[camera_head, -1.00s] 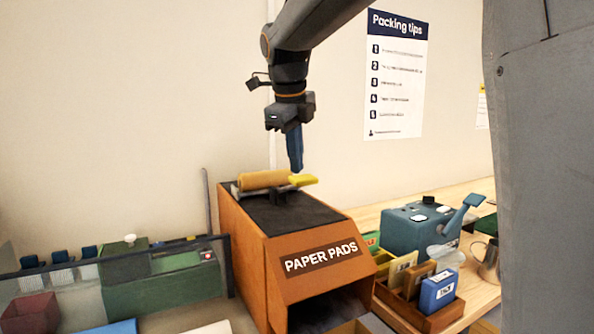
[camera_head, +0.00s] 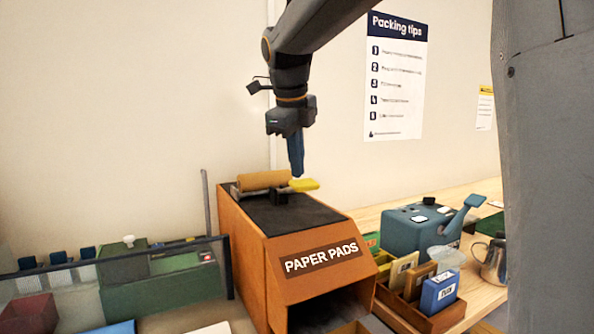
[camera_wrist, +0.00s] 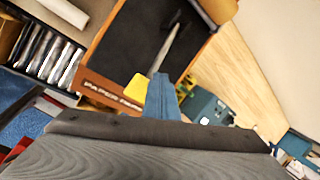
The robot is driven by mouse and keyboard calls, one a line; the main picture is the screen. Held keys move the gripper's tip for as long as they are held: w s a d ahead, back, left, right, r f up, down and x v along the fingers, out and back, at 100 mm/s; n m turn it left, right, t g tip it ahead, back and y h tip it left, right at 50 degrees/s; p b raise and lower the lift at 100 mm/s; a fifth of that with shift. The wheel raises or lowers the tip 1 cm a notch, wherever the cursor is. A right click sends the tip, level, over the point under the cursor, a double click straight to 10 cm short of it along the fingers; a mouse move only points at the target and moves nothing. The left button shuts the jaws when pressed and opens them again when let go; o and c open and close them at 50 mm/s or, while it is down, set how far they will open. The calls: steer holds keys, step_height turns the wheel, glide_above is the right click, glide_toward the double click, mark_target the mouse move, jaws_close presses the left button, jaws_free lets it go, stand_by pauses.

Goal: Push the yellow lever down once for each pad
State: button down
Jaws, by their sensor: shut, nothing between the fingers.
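The yellow lever (camera_head: 304,185) sticks out to the right on top of the orange paper pads dispenser (camera_head: 245,235), beside a brown paper roll (camera_head: 263,180). My gripper (camera_head: 297,174) points straight down with its blue fingers shut and empty. Its tips are at the lever's yellow end; I cannot tell whether they touch it. In the wrist view the lever's yellow end (camera_wrist: 137,87) lies just left of my blue fingertips (camera_wrist: 160,85), with a grey rod running up from it. The dispenser's front mouth (camera_head: 330,308) is dark, and no pad can be made out in it.
A blue machine with a handle (camera_head: 415,230) and a wooden tray of small boxes (camera_head: 405,308) stand to the right on the wooden table. A metal jug (camera_head: 493,262) is beside them. A green box (camera_head: 165,290) stands at left behind a dark rail (camera_head: 110,257).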

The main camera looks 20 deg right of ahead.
steer(key=shift+s+d+f+b, duration=0.1)
steer(key=shift+s+f+b, duration=0.2)
steer(key=shift+f, duration=0.2)
steer(key=shift+s+f+b, duration=0.2)
steer(key=shift+f+b, duration=0.15)
steer(key=shift+f, duration=0.1)
stand_by(1.4)
steer(key=shift+w+a+r+p, duration=0.1)
steer(key=shift+w+r+p, duration=0.25)
steer(key=shift+r+p, duration=0.45)
steer(key=shift+w+a+r+p, duration=0.1)
steer(key=shift+w+r+p, duration=0.3)
steer(key=shift+r+p, duration=0.4)
steer(key=shift+w+r+p, duration=0.35)
steer(key=shift+r+p, duration=0.3)
steer(key=shift+r, duration=0.2)
steer(key=shift+w+r, duration=0.2)
steer(key=shift+r, duration=0.05)
steer(key=r+p, duration=0.1)
steer(key=w+r+p, duration=0.1)
steer(key=r+p, duration=0.1)
steer(key=w+r+p, duration=0.1)
steer(key=p, duration=0.1)
steer(key=shift+w+a+r, duration=0.15)
steer(key=shift+w+a, duration=0.05)
steer(key=shift+a, duration=0.1)
